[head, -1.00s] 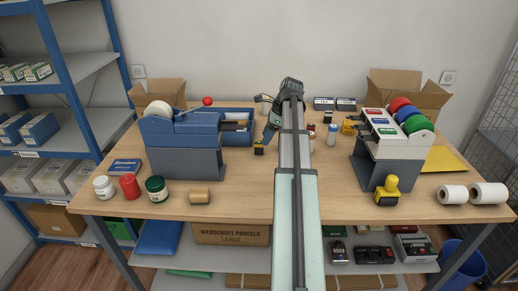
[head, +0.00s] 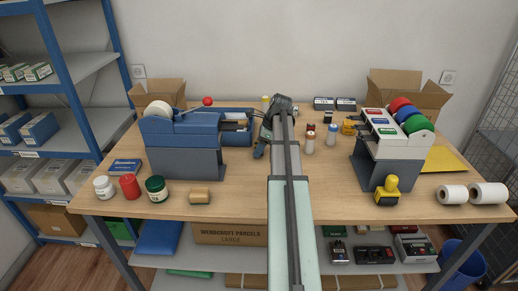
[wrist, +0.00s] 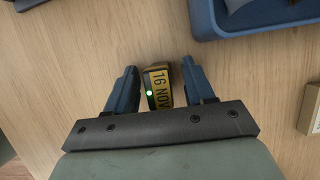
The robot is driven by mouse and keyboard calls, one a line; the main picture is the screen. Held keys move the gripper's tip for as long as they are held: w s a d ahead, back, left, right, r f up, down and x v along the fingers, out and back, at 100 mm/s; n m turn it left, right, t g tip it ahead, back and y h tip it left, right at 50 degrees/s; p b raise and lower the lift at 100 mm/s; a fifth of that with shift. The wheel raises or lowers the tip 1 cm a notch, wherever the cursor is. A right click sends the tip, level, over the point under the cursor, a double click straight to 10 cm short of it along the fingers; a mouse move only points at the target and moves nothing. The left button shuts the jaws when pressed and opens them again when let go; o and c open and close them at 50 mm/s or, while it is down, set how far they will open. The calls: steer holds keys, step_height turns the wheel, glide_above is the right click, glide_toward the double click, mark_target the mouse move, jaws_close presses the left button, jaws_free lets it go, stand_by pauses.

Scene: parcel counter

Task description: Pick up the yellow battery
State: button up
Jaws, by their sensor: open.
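The yellow battery (wrist: 160,88) appears in the wrist view as a dark block with a yellow face reading "16 NOV" and a small green light. It lies on the wooden table between the two blue fingers of my gripper (wrist: 158,68). In the head view my gripper (head: 260,148) is low over the table, right of the blue machine, and hides the battery.
A blue tray (wrist: 235,32) is close at the upper right of the wrist view. In the head view the blue machine (head: 185,135) stands left of my gripper.

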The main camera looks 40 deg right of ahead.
steer(key=shift+c, duration=0.3)
jaws_close()
steer(key=shift+r, duration=0.1)
